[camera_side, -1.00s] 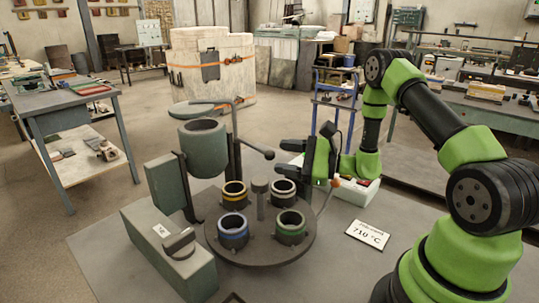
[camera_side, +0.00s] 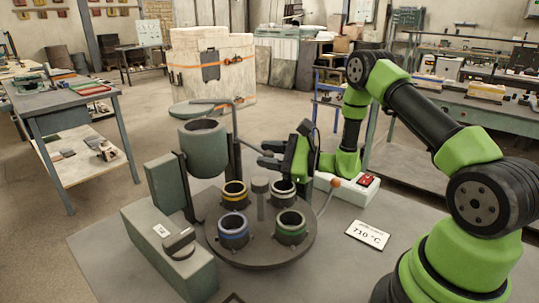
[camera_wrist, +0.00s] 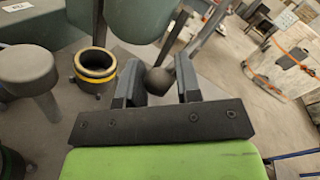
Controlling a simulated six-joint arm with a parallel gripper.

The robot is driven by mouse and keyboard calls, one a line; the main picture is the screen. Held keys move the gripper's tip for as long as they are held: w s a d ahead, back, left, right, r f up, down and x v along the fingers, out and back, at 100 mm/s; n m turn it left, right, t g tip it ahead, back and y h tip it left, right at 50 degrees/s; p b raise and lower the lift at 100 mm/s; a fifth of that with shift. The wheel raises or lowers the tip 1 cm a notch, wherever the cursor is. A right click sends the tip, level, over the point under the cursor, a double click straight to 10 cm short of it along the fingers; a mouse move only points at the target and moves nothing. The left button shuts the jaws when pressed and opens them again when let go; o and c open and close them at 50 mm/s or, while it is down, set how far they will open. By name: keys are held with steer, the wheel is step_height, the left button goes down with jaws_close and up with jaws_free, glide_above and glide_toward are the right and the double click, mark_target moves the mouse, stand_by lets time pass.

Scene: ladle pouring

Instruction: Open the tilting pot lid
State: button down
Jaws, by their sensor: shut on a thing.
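The grey-green pot (camera_side: 204,155) stands at the left of the turntable, its round mouth showing. Its lid (camera_side: 190,108), a flat grey-green disc, sits raised above and behind the mouth under a bent arm. A thin dark lever (camera_side: 249,146) runs from the lid post towards my gripper (camera_side: 265,154). In the wrist view, the lever's dark ball knob (camera_wrist: 159,81) sits between the two fingers of my gripper (camera_wrist: 160,88), which is shut on it. In the side view the fingers hide the knob. The pot's lower side (camera_wrist: 122,20) also shows in the wrist view.
A dark turntable (camera_side: 260,245) carries several ring-banded moulds around a centre post (camera_side: 260,200). A "710 °C" sign (camera_side: 367,234) lies on the bench.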

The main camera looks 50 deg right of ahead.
steer(key=shift+w+a+m+t+h, duration=0.15)
steer(key=shift+a+m+t+h, duration=0.15)
steer(key=shift+a+m+h, duration=0.45)
steer(key=shift+a, duration=0.1)
steer(key=shift+f, duration=0.1)
steer(key=c, duration=0.9)
jaws_free()
steer(key=v, duration=1)
